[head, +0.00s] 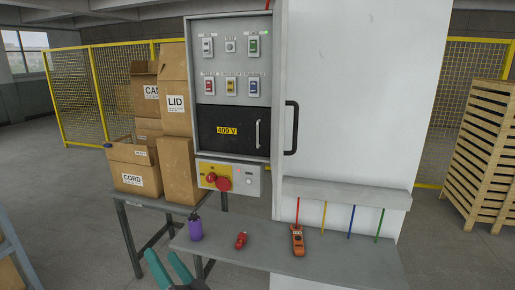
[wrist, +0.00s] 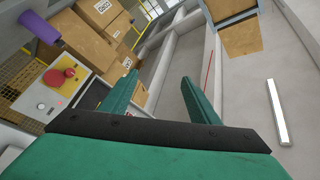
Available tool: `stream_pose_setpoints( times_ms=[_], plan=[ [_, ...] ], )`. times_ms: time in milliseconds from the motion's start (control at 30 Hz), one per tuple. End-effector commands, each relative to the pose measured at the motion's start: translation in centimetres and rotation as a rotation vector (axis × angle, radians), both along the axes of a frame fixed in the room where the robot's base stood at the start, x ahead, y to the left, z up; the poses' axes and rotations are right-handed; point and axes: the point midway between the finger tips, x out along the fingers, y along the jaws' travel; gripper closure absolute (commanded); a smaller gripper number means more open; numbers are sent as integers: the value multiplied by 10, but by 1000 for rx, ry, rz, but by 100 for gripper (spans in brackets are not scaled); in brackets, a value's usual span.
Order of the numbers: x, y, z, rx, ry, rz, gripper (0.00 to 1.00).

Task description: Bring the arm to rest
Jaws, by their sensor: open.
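My gripper (head: 163,259) shows at the bottom edge of the head view, left of the grey bench (head: 345,268). Its two teal fingers stand apart with nothing between them. In the wrist view the fingers (wrist: 159,80) are also spread and empty, and the picture is tilted. The rest of the arm is mostly out of view.
The bench holds a purple bottle (head: 195,230), a red padlock (head: 241,240) and an orange meter (head: 297,240). Behind stand a cabinet with a 400 V door (head: 227,130) and a red rotary switch (head: 223,184). Cardboard boxes (head: 175,100) stand left, wooden pallets (head: 485,150) right.

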Motion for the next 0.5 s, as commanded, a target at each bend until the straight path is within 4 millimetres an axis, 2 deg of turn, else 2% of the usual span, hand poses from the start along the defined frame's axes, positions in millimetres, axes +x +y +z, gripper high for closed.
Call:
stream_pose_setpoints(
  times_ms=[267,500],
  plan=[
    [-19,-30,-40,101,17,-201,44],
    [-50,-62,-93,103,61,-382,44]
  ],
)
